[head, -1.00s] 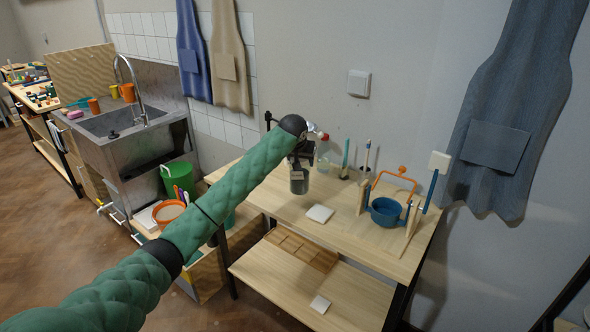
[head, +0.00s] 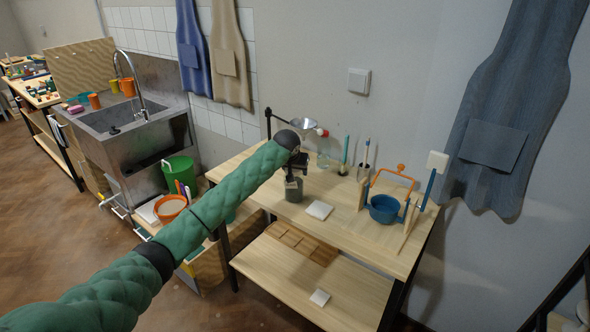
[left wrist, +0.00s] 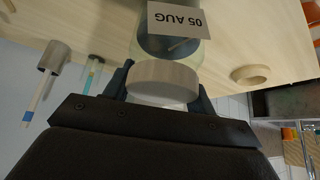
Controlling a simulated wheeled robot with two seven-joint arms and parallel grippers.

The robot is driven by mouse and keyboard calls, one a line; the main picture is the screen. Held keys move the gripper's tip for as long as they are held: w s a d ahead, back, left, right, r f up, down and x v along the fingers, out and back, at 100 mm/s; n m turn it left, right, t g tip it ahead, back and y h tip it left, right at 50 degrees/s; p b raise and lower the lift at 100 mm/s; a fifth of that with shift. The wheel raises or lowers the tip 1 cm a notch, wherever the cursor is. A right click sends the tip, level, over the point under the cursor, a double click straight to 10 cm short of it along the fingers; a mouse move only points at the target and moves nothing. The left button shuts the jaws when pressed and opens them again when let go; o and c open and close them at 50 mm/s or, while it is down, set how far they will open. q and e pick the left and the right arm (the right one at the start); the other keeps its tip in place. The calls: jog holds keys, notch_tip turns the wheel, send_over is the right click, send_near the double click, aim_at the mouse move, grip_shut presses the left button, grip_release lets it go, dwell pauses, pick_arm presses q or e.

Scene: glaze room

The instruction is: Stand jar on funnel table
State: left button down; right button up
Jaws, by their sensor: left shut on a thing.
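The jar (head: 293,192) is dark grey in the head view, at the left part of the funnel table (head: 262,196). In the left wrist view it is clear glass with a pale round lid (left wrist: 163,80) and a white label (left wrist: 176,20) reading "05 AUG", upside down in that picture. My left gripper (head: 293,174) is shut on the jar at its lid end, fingers on either side. The jar looks upright, at or just above the tabletop; I cannot tell whether its base touches. The glass funnel (head: 304,124) on its dark stand is behind my gripper. My right gripper is not in view.
A white tile (head: 319,210) lies just right of the jar. Slim holders with sticks (head: 363,168) stand at the back. A blue pot (head: 384,208) with an orange handle stands at the right. An orange bowl (head: 170,207) and green bucket (head: 178,172) are left of the table.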

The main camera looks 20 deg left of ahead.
pick_arm(q)
jog(key=c, duration=0.9)
grip_release()
jog(key=shift+f, duration=0.1)
jog(key=o, duration=0.4)
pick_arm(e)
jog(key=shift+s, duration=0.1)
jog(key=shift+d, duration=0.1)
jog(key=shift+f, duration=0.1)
pick_arm(q)
jog(key=shift+s+r, duration=0.1)
jog(key=shift+r, duration=0.15)
jog(key=shift+b+v, duration=1.75)
jog(key=shift+v, duration=4.05)
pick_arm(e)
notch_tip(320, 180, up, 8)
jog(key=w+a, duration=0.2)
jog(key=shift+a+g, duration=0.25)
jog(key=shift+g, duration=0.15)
